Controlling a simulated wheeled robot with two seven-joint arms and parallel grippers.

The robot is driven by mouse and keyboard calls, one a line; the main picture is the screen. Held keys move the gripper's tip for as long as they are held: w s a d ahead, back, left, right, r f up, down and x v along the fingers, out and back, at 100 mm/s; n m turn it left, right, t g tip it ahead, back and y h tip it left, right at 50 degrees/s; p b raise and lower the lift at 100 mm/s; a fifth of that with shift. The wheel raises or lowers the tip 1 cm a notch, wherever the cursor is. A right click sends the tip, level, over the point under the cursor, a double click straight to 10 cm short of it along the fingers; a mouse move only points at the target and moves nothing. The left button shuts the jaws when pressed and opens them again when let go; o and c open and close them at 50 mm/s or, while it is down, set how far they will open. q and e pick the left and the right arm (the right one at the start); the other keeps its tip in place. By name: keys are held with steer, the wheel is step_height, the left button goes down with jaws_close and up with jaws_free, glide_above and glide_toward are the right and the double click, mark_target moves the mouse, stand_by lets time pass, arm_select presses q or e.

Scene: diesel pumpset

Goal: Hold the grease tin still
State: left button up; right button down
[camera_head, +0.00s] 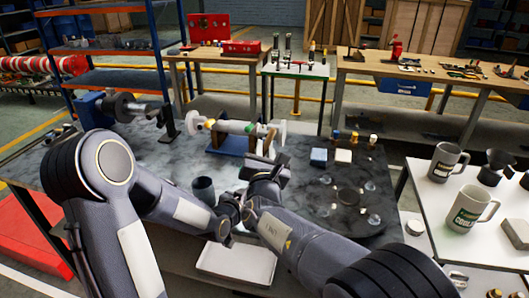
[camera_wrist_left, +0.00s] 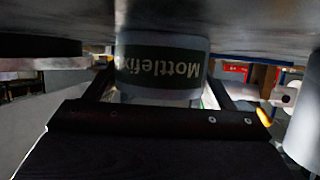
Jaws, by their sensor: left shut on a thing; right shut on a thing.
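The grease tin (camera_wrist_left: 162,68) shows in the left wrist view as a pale cylinder with a dark green band reading "Mottlefix", upside down in the picture. My left gripper (camera_wrist_left: 160,92) is shut on it, with one finger on each side. In the head view I cannot make out the tin among the arms. My right gripper (camera_head: 266,178) is dark and close to the left wrist, over the marbled table (camera_head: 165,165). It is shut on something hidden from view.
A dark grey cup (camera_head: 203,190) stands just left of the grippers. A white tray (camera_head: 235,262) lies in front. Mugs (camera_head: 470,210) stand at right.

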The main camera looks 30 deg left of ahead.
steer(key=shift+f, duration=0.1)
stand_by(0.4)
steer(key=shift+f, duration=2.8)
steer(key=shift+f, duration=0.45)
steer(key=shift+f, duration=0.6)
steer(key=shift+r, duration=3.9)
